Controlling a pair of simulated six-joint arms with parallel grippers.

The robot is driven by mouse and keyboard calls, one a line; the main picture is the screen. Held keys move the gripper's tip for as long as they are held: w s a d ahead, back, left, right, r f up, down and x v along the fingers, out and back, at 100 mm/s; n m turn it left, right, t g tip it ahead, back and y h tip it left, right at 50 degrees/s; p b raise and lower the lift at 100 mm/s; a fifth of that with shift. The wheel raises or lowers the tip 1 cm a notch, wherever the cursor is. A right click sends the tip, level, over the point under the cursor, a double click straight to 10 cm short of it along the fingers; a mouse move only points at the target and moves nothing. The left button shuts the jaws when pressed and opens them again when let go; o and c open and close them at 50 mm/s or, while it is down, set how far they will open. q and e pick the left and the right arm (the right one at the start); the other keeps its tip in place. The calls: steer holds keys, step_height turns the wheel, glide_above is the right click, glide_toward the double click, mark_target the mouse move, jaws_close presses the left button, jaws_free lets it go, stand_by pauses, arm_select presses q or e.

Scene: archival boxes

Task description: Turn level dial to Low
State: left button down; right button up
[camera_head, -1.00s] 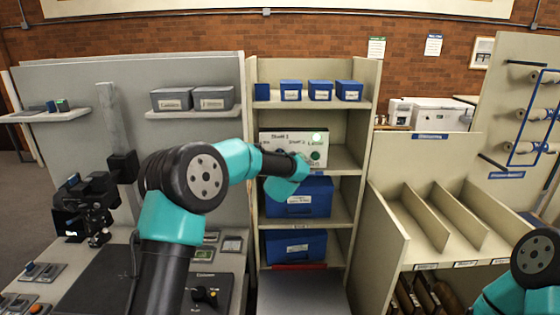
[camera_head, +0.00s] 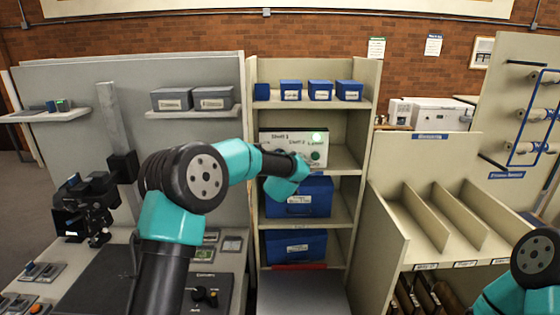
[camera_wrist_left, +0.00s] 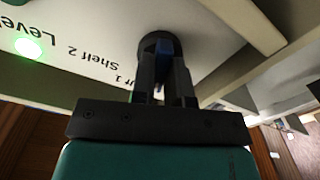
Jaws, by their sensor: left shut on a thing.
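A white panel (camera_head: 318,150) stands on a middle shelf of the shelf unit. It bears the words "Shelf 1", "Shelf 2" and "Level" and a lit green lamp (camera_head: 317,137). In the left wrist view the panel (camera_wrist_left: 100,28) and its lettering are upside down, with the green lamp (camera_wrist_left: 30,47) at the left. My left gripper (camera_wrist_left: 163,68) is shut on a dark round dial with a bluish grip (camera_wrist_left: 163,47). The dial's pointer and setting are hidden by the fingers. In the head view my left arm covers the dial. My right gripper is out of view.
Blue boxes (camera_head: 298,198) sit on the shelves below the panel, and small blue boxes (camera_head: 320,90) line the shelf above. Grey boxes (camera_head: 213,98) stand on a ledge at the left. A divided rack (camera_head: 440,215) stands at the right.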

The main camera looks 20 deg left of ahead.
arm_select(q)
steer(key=n, duration=0.6)
stand_by(0.5)
steer(key=c, duration=1.1)
jaws_free()
steer(key=v, duration=1.7)
steer(key=shift+s+d+r, duration=0.1)
steer(key=shift+s, duration=0.1)
